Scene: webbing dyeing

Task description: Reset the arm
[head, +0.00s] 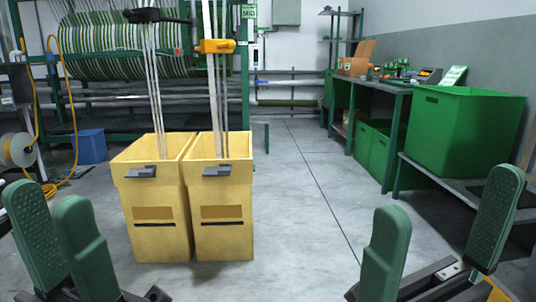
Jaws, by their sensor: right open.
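My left gripper (48,198) is at the lower left of the head view. Its two green fingers stand apart, and the dotted inner pad of one shows; it is open and empty. My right gripper (448,195) is at the lower right, with its green fingers wide apart and nothing between them. Both grippers point up and forward in front of me and touch nothing that I can see.
Two yellow bins, a left one (160,230) and a right one (224,230), stand side by side ahead, with white webbing running down into them. A green crate (465,130) sits on a bench at right. A blue box (91,146) is at left. The middle floor is clear.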

